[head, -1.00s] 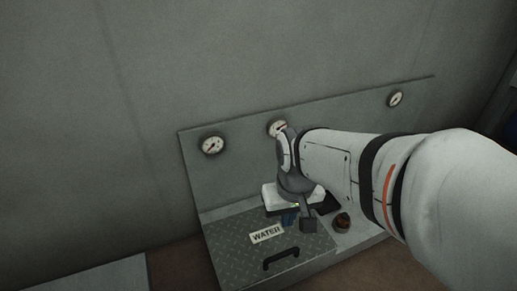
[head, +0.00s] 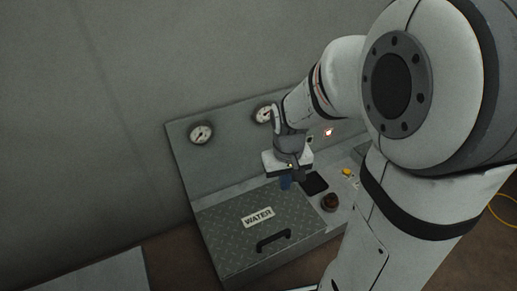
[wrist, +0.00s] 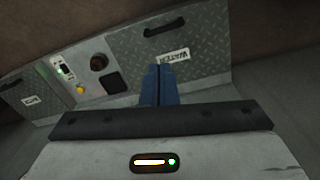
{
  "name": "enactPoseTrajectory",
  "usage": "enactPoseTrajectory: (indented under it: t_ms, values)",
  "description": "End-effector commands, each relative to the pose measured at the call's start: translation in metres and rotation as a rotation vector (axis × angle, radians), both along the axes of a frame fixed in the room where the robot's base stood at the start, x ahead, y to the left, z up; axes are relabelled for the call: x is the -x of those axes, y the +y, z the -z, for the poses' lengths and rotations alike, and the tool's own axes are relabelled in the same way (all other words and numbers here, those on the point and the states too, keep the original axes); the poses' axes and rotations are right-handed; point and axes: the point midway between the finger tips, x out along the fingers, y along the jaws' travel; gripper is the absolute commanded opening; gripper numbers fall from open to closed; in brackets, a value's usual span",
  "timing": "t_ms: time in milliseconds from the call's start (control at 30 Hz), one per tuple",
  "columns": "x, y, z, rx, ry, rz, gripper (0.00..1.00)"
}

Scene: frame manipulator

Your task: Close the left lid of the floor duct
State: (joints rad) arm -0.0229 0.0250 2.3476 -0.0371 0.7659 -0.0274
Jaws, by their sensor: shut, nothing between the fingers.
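The left lid (head: 225,235) is a grey diamond-plate panel with a white WATER label (head: 258,217) and a black handle (head: 273,241) near its front edge. It appears to lie flat on the duct. The lid also shows at the top of the wrist view (wrist: 215,52). My gripper (head: 286,184) is behind the lid's back right corner, near the wall panel. Its blue fingers are together and empty, and in the wrist view (wrist: 160,84) they overlap the lid's near edge. I cannot tell whether they touch it.
A dark square recess (head: 314,183), a brown round knob (head: 330,202) and a yellow button (head: 347,171) lie right of the lid. Gauges (head: 201,133) hang on the panel behind. Another plated lid (wrist: 30,106) shows at left in the wrist view. My arm blocks the right side.

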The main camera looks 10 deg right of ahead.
Motion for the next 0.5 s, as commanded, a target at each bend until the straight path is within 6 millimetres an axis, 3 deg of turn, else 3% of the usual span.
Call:
enactPoseTrajectory:
  t_ms: [200, 500]
  values:
    - [-0.050, 0.003, 0.050, 0.016, 0.084, -0.071, 0.00]
    - [-0.084, 0.009, 0.149, 0.022, 0.179, -0.168, 0.00]
